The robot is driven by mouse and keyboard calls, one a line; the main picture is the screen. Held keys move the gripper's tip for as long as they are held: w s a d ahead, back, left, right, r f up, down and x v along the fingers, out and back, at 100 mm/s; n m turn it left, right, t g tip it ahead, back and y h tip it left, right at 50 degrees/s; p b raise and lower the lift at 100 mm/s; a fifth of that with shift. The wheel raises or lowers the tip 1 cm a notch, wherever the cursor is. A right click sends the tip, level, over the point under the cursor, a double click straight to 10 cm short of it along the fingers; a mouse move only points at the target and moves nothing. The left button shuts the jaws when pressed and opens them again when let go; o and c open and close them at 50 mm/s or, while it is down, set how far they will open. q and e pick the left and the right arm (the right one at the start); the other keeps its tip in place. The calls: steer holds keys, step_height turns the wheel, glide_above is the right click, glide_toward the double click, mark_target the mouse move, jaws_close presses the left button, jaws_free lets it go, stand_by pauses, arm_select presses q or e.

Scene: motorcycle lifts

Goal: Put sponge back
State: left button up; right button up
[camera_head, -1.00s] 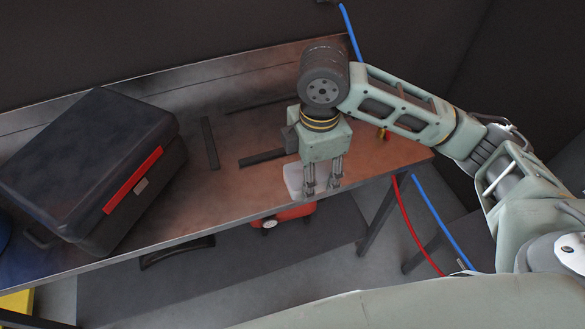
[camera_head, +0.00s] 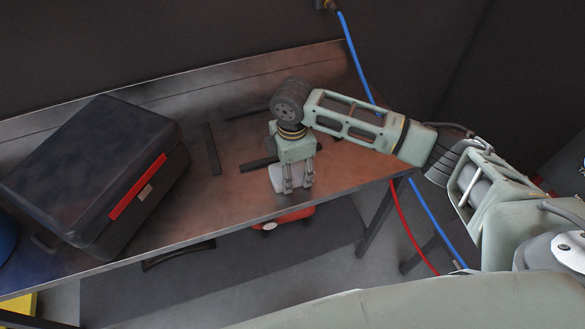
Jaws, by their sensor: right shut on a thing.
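My right gripper (camera_head: 298,188) points down over the front part of the brown workbench (camera_head: 225,205), near its front edge. It is shut on a whitish, rounded piece that seems to be the sponge (camera_head: 277,178). The piece shows at the left of the fingers and is partly hidden by them. I cannot tell whether it touches the bench top or hangs just above it. My left gripper is not in view.
A large black case (camera_head: 75,165) with a red strip fills the bench's left part. Dark bars (camera_head: 211,148) lie mid-bench. A red object (camera_head: 284,217) is below the bench; blue (camera_head: 427,210) and red hoses (camera_head: 399,212) hang at right.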

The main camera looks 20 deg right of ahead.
mark_target(292, 168)
steer(key=shift+f, duration=0.1)
steer(key=o, duration=1)
step_height(292, 168, up, 11)
steer(key=shift+a+f+b, duration=0.1)
steer(key=shift+b, duration=1.05)
steer(key=shift+r, duration=0.75)
